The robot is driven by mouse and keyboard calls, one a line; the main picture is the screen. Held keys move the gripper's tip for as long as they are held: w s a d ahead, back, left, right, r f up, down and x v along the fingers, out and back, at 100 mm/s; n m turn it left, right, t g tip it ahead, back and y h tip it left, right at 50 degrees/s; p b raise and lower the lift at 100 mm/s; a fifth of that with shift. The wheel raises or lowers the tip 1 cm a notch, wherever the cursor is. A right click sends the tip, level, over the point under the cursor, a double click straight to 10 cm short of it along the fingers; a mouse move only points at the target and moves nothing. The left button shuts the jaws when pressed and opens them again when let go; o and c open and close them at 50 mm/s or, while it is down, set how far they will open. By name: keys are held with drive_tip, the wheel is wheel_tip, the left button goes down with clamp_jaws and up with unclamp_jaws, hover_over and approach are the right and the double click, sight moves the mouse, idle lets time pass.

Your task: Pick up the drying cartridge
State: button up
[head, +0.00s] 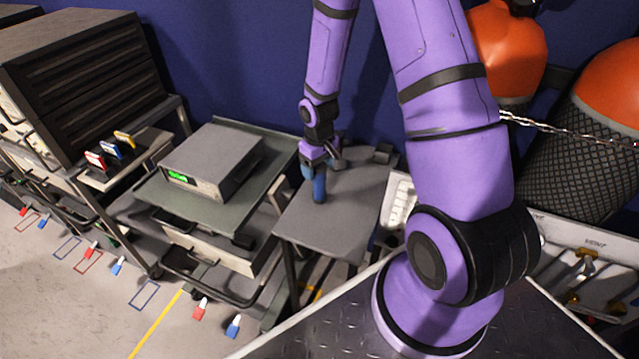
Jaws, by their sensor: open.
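A small blue cylinder (319,189), which looks like the drying cartridge, stands upright on a small grey table (345,220). My gripper (318,168) is at the end of my purple arm, pointing down at the top of the blue cylinder. It is open, with its fingers close around or just beside the cylinder's upper part. The gripper hides that upper part, and I cannot tell whether the fingers touch it.
Left is a green-grey cart (168,207) with a grey instrument (212,162). Orange-topped tanks (612,85) and a white valve panel (560,240) stand right. The table's front is clear.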

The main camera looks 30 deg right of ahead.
sight(319, 183)
drive_tip(key=shift+f, duration=1.45)
drive_tip(key=c, duration=1.1)
drive_tip(key=shift+r, duration=0.15)
